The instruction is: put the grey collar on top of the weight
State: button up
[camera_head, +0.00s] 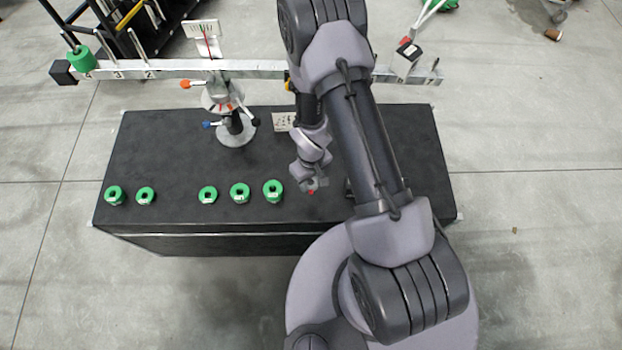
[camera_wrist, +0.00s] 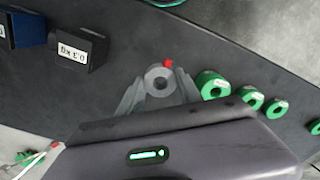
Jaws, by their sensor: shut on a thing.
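The grey collar (camera_wrist: 158,71), a small ring with a red knob on its rim, sits between the two fingers of my gripper (camera_wrist: 158,81) in the wrist view. My gripper is shut on it, low over the black table. In the head view my gripper (camera_head: 313,184) is right of the row of green rings, and the collar is mostly hidden. Several green ring weights (camera_head: 240,193) lie on the table. In the wrist view a dark block weight with a white label (camera_wrist: 83,49) stands at upper left. Which weight is meant cannot be told.
A long balance beam (camera_head: 160,68) on a stand (camera_head: 236,128) crosses behind the table (camera_head: 160,150). A green ring (camera_head: 82,58) and a black block (camera_head: 62,73) are at its left end, and a dark block (camera_head: 408,49) is near its right end. A blue block (camera_wrist: 22,28) stands beside the labelled one.

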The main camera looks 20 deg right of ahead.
notch_tip(320, 180, up, 7)
jog(key=p, duration=0.7)
jog(key=shift+r, duration=0.2)
